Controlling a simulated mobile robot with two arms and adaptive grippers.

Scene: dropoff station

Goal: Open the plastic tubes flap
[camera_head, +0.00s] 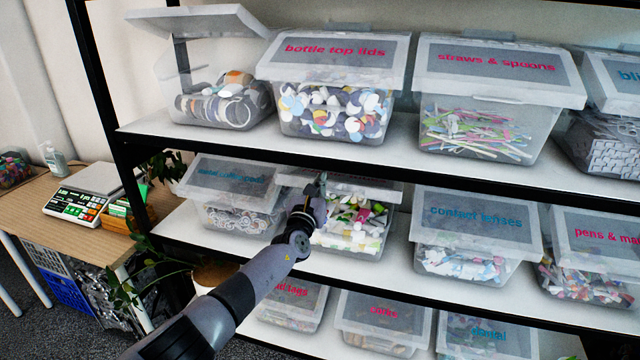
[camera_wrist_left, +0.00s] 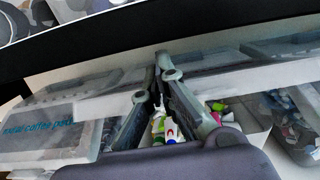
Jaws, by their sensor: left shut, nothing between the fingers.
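The bin behind my left gripper on the middle shelf is clear and holds white, green and pink plastic pieces (camera_head: 360,222). Its flap (camera_head: 365,190) shows as a thin, nearly level sheet, raised compared with its neighbours, and its label cannot be read. My left gripper (camera_head: 321,180) is shut and empty, with its fingertips at the flap's left part; I cannot tell if they touch it. In the left wrist view the shut fingers (camera_wrist_left: 160,62) point up across the pale flap, with the bin's pieces (camera_wrist_left: 168,130) below them. My right gripper is not seen.
Closed bins stand left, with blue lettering (camera_head: 232,178), and right, marked contact lenses (camera_head: 470,222). The upper shelf's black edge (camera_head: 350,162) runs close above the gripper. A plant (camera_head: 130,280) and a wooden table (camera_head: 30,215) are at the left.

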